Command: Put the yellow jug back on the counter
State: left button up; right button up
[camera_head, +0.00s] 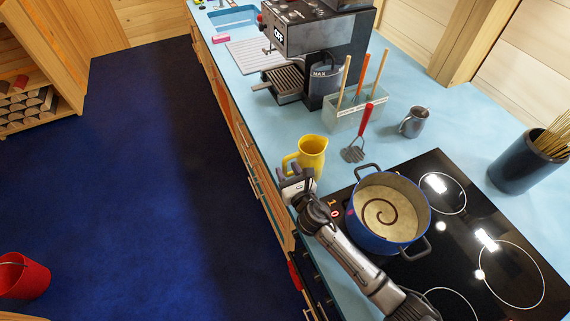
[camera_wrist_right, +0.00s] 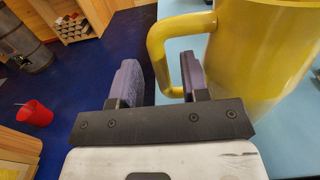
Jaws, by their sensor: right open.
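The yellow jug (camera_head: 312,153) stands upright on the light blue counter (camera_head: 285,118), near its front edge and left of the hob. Its handle points toward the front edge. My right gripper (camera_head: 291,178) is at the handle side of the jug, open. In the right wrist view the jug (camera_wrist_right: 262,45) fills the upper right, and its handle (camera_wrist_right: 158,50) shows in the gap between the open fingers (camera_wrist_right: 162,80). The fingers are not closed on the handle; whether one touches it I cannot tell. My left gripper is not in view.
A blue pot (camera_head: 385,232) with creamy contents sits on the black hob (camera_head: 470,245), close to my right arm. A red bucket (camera_head: 22,276) is on the floor.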

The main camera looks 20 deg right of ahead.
jog(key=s, duration=0.2)
jog(key=s+p, duration=0.1)
jog(key=s, duration=0.2)
jog(key=s+d, duration=0.1)
jog(key=s, duration=0.2)
jog(key=shift+s+p, duration=0.25)
jog(key=shift+p, duration=0.05)
jog(key=shift+s, duration=0.6)
